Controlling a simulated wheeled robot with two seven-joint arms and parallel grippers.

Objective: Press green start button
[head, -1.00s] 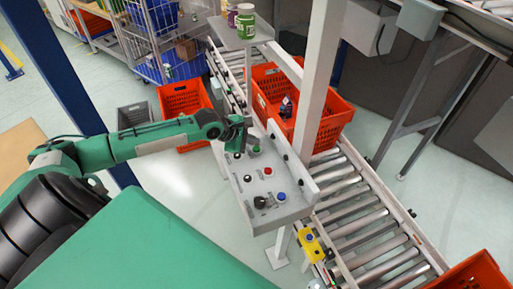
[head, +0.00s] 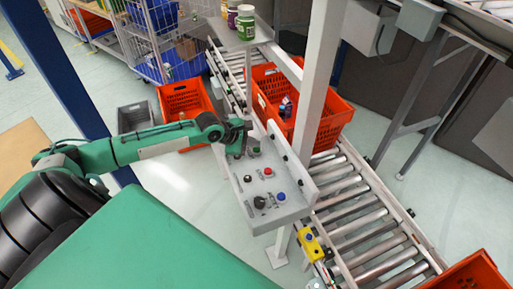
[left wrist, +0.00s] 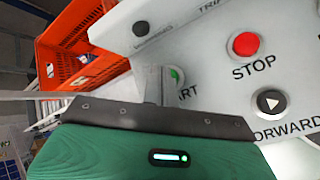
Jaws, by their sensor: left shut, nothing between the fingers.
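The green start button (head: 254,151) sits near the far end of the grey control panel (head: 238,187). In the left wrist view the green button (left wrist: 177,76) is partly hidden by my fingers, and only the end of its "START" label shows. My left gripper (head: 237,155) is shut and empty, with its fingertips just left of the green button in the head view. I cannot tell whether the fingertips touch the panel. My right gripper is not in view.
The panel also carries a red stop button (left wrist: 246,44), a forward button (left wrist: 270,101), a blue button (head: 280,196) and a black knob (head: 259,202). A post (head: 315,90) and an orange tote (head: 325,122) on the roller conveyor (head: 365,215) stand to the right.

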